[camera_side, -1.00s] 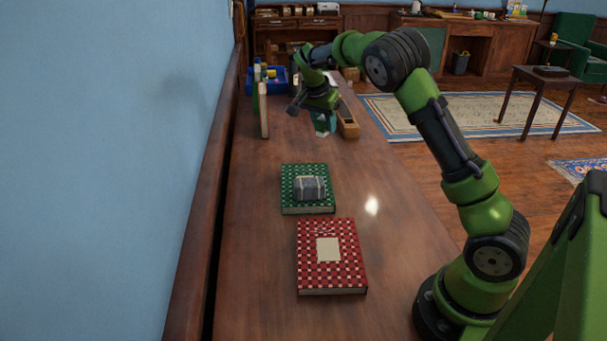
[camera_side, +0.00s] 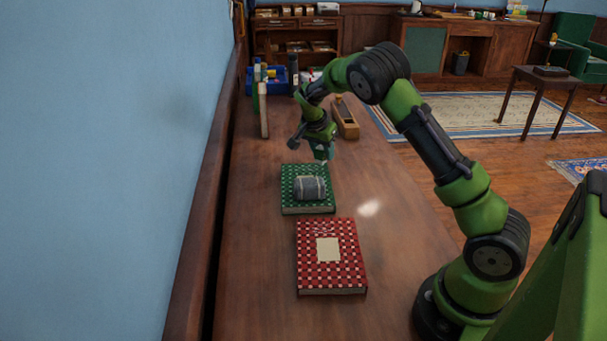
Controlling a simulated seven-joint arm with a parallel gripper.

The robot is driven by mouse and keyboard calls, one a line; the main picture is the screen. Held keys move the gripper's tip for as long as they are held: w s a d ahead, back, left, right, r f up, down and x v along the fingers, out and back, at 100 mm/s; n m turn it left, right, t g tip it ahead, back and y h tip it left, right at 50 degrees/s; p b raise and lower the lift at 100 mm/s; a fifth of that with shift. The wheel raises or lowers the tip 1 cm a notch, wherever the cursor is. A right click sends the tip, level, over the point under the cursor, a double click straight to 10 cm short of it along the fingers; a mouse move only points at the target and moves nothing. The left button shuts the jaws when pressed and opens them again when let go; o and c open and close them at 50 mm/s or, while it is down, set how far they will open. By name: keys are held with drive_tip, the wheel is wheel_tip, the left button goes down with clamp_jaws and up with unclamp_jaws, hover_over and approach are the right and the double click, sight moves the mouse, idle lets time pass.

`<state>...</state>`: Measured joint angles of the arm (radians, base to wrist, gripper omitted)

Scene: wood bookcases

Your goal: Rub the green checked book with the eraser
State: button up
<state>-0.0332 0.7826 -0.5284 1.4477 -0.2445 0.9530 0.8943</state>
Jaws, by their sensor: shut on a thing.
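The green checked book (camera_side: 289,204) lies flat on the long wooden table, with a grey striped pouch-like object (camera_side: 311,188) resting on top of it. My gripper (camera_side: 322,147) is shut on a small teal block with a whitish tip, seemingly the eraser (camera_side: 324,154). The gripper holds it just beyond the far edge of the green book, at the book's right half. Its lower end looks close to the book's far edge, but I cannot tell whether they touch. The fingers are small and partly hidden by the wrist.
A red checked book (camera_side: 331,277) lies nearer on the table (camera_side: 258,250). Beyond my gripper are a wooden box (camera_side: 346,119), an upright book (camera_side: 263,110), a dark bottle (camera_side: 293,73) and a blue bin (camera_side: 280,78). The table left of the books is clear, up to the wall.

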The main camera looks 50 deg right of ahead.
drive_tip(key=shift+f, duration=0.85)
drive_tip(key=shift+w+a+f, duration=0.4)
drive_tip(key=shift+w+f, duration=0.1)
drive_tip(key=shift+w+a, duration=1.5)
drive_tip(key=shift+w, duration=0.2)
drive_tip(key=shift+w+a, duration=1.45)
drive_tip(key=shift+w, duration=0.25)
drive_tip(key=shift+s+d, duration=1.65)
drive_tip(key=shift+s, duration=0.3)
drive_tip(key=shift+s+d, duration=1.65)
drive_tip(key=shift+s, duration=0.25)
drive_tip(key=shift+r, duration=4.1)
drive_tip(key=shift+f, duration=0.15)
